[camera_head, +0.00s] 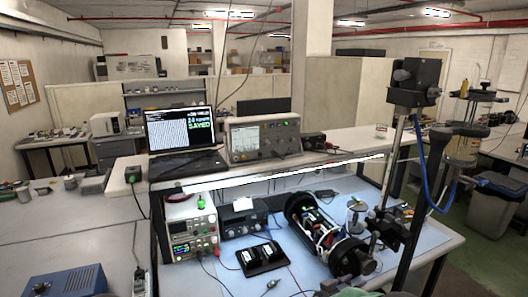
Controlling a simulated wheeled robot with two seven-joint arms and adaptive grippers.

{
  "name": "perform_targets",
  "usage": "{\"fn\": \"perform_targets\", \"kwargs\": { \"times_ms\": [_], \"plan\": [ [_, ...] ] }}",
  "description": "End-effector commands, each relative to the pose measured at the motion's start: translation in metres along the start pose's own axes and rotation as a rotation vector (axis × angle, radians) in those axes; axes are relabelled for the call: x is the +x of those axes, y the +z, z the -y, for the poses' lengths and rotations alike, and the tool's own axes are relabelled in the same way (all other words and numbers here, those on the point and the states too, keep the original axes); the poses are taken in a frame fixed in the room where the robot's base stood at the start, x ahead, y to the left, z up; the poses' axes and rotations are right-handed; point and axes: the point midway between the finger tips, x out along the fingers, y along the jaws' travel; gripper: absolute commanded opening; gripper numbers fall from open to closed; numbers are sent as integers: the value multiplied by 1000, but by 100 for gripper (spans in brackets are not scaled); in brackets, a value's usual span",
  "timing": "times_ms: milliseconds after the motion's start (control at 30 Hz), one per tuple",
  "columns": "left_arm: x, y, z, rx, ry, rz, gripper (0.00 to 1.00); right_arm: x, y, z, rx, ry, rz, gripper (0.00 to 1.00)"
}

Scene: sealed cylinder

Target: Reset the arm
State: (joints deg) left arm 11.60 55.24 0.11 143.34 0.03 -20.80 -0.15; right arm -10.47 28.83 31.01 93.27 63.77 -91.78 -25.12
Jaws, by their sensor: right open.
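My right gripper (352,291) shows only as a small part at the bottom edge, in front of the blue-matted bench; it is open and no object shows in it. Most of it is cut off by the frame. The cylinder (322,230) lies on the blue mat, a dark-ended housing with coloured parts and wiring showing between its black end rings. It lies beyond my right gripper, apart from it as far as I can tell. My left gripper is not in view.
A tall stand (388,170) with a black head rises right of the cylinder. A black tray (262,257), a power supply (193,236) and cables lie to its left. A laptop (182,135) and an oscilloscope (264,138) sit on the shelf. A grey bin (497,203) stands right.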

Motion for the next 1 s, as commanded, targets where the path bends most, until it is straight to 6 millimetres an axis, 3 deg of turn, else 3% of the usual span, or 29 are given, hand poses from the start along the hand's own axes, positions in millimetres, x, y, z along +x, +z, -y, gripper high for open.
{"fn": "perform_targets", "kwargs": {
  "times_ms": [267, 367, 467, 600, 733, 900, 1000],
  "plan": [
    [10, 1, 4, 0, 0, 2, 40, 0, 84, 3, -65, -196, 181, 48],
    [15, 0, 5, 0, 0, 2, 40, -8, 127, 0, -101, -284, 290, 48],
    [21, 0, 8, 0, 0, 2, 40, -26, 182, -12, -151, -385, 444, 48],
    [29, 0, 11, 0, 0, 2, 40, -69, 257, -44, -228, -508, 698, 48],
    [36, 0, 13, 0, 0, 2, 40, -120, 312, -85, -301, -592, 941, 48],
    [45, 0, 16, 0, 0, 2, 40, -194, 357, -151, -398, -664, 1256, 48],
    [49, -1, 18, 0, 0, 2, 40, -233, 369, -188, -450, -689, 1417, 48]
  ]
}}
